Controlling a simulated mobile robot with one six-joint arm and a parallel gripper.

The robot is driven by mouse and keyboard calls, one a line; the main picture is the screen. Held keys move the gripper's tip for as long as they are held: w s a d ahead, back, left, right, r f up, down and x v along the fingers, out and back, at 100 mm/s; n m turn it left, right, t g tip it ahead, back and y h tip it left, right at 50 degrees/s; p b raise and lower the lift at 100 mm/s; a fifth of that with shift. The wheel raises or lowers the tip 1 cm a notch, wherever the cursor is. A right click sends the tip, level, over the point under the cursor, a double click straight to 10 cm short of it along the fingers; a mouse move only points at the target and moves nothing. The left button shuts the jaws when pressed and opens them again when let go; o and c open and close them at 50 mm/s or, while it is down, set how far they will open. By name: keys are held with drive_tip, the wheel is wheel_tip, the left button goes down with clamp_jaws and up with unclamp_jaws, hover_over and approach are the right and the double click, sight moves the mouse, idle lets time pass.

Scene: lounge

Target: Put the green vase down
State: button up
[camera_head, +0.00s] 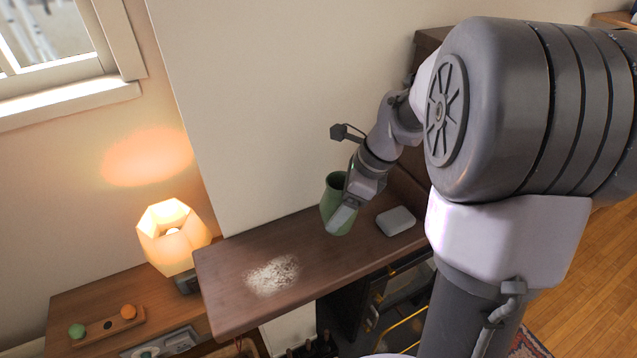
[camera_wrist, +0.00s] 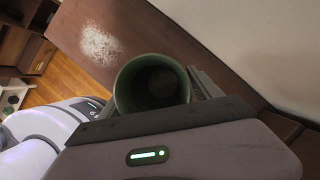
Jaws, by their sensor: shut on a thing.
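The green vase (camera_head: 330,203) is upright over the brown wooden mantel shelf (camera_head: 322,260), near the wall. I cannot tell whether its base touches the shelf. My gripper (camera_head: 345,214) is shut on the vase, with a finger across its side in the head view. In the wrist view the vase's open round mouth (camera_wrist: 150,84) faces the camera, between the fingers of my gripper (camera_wrist: 155,92). The lower body of the vase is hidden there.
A patch of white powder (camera_head: 273,275) lies on the shelf left of the vase. A small grey box (camera_head: 396,221) sits close on its right. A lit lamp (camera_head: 172,236) stands on the lower cabinet at left. Bare shelf lies between powder and vase.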

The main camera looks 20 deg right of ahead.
drive_tip(key=shift+w+d, duration=0.3)
wheel_tip(320, 180, down, 4)
drive_tip(key=shift+d+r+b, duration=0.1)
drive_tip(key=shift+d+b, duration=0.05)
drive_tip(key=shift+b, duration=0.35)
drive_tip(key=shift+r, duration=0.1)
drive_tip(key=o, duration=1.9)
drive_tip(key=shift+f, duration=0.2)
